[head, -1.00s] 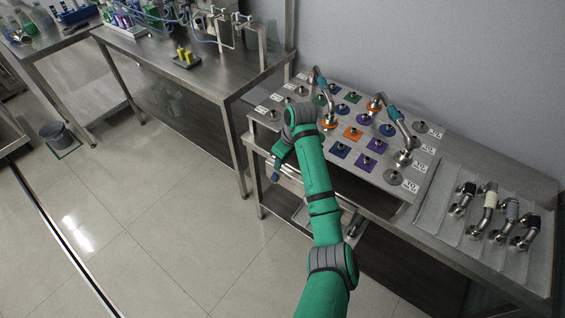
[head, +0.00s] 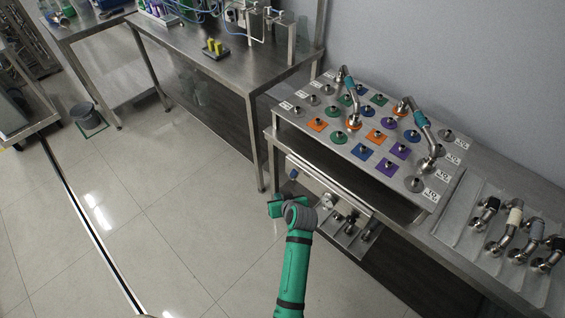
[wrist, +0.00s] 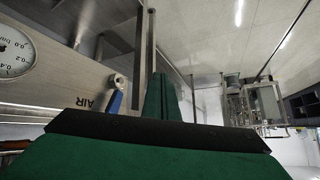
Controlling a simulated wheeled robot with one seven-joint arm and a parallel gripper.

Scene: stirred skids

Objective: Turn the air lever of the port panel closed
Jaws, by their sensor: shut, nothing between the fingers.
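The air lever shows in the wrist view as a blue handle (wrist: 116,101) beside the word AIR on the pale port panel (wrist: 60,92). It stands slightly tilted, near its round metal pivot. In the head view a small blue piece (head: 293,174), seemingly the same lever, is at the left end of the panel (head: 325,187) under the bench top. My gripper (wrist: 163,97) is shut and empty, to the right of the lever in the wrist view, apparently not touching it. In the head view my gripper (head: 278,207) is low in front of the panel's left end, partly hidden by my wrist.
A pressure gauge (wrist: 14,52) is on the panel, left of the lever. Above stands a raised plate (head: 340,150) with coloured ports and bent pipes. A rack of pipe elbows (head: 510,235) is at right. Open floor (head: 180,200) lies to the left.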

